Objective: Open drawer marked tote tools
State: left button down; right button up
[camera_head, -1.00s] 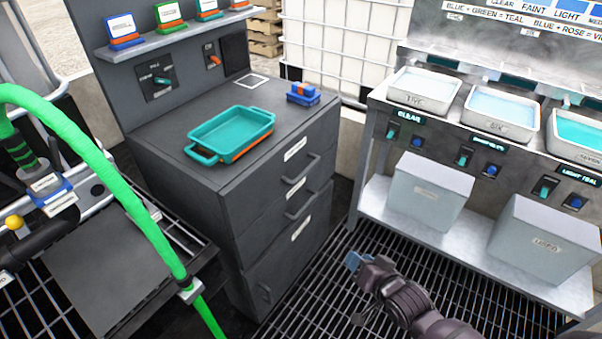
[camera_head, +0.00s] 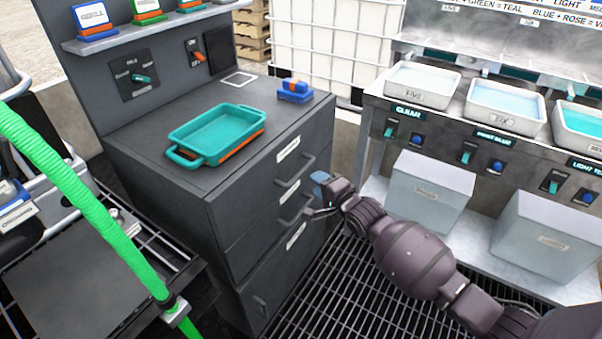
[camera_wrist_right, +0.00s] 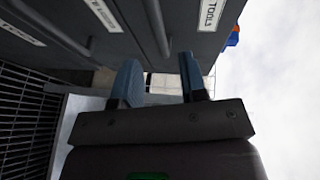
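The dark grey drawer cabinet (camera_head: 270,235) stands at the centre of the head view, with its drawers closed. Its top drawer has a white label (camera_head: 288,149) and a bar handle (camera_head: 295,171). In the right wrist view the label ending in TOOLS (camera_wrist_right: 210,13) is beside the nearest bar handle (camera_wrist_right: 157,27). My right gripper (camera_head: 320,188) is in front of the upper drawers. Contact is not visible. My left gripper is out of view.
A teal tray (camera_head: 215,132) and a blue-orange block (camera_head: 294,91) sit on the cabinet top. A lower drawer handle (camera_head: 295,208) is close below my gripper. A metal bench (camera_head: 375,188) with basins and grey bins stands right. A green hose (camera_head: 85,205) crosses the left.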

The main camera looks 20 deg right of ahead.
aim_at(303, 173)
jog(key=b+x, duration=0.1)
jog(key=x, duration=0.3)
jog(key=b+x, duration=0.1)
jog(key=x, duration=0.3)
jog(key=shift+w+f, duration=0.1)
jog(key=shift+f, duration=0.15)
jog(key=shift+w, duration=0.15)
jog(key=shift+r, duration=0.1)
jog(key=shift+c, duration=0.4)
grip_shut()
